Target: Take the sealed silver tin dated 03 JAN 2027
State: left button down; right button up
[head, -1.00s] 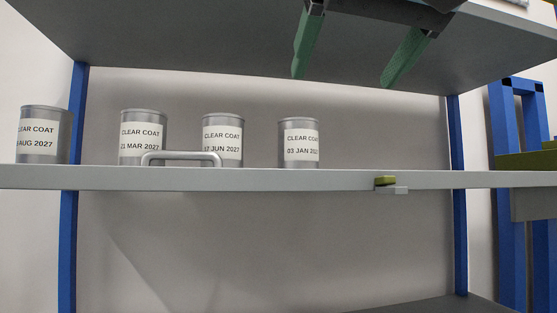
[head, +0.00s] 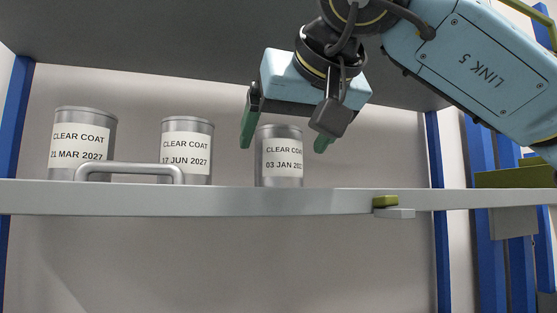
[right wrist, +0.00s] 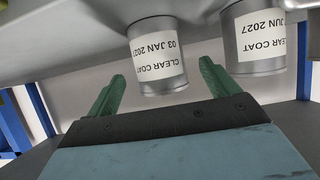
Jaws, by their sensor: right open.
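The silver tin labelled CLEAR COAT 03 JAN 2027 (head: 281,176) stands upright on the shelf (head: 290,201), the rightmost of the tins in the head view. The end of its date is cut off there, but its label reads in full, upside down, in the right wrist view (right wrist: 158,58). My right gripper (head: 284,138) is open and empty, its green fingers on either side of the tin's upper part in the head view. In the right wrist view the fingers (right wrist: 165,85) point towards the tin, which appears beyond and between them. I cannot tell whether they touch it. My left gripper is not in view.
Tins dated 17 JUN 2027 (head: 187,152) and 21 MAR 2027 (head: 84,143) stand to the left. A grey handle (head: 130,168) is at the shelf front. An olive and grey latch (head: 386,202) sits on the front edge at right. Another shelf (head: 190,45) hangs above.

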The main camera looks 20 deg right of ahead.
aim_at(279, 154)
jog(key=x, duration=0.4)
jog(key=shift+w+f, duration=0.1)
jog(key=shift+w, duration=0.25)
jog(key=shift+s, duration=0.1)
jog(key=c, duration=1.3)
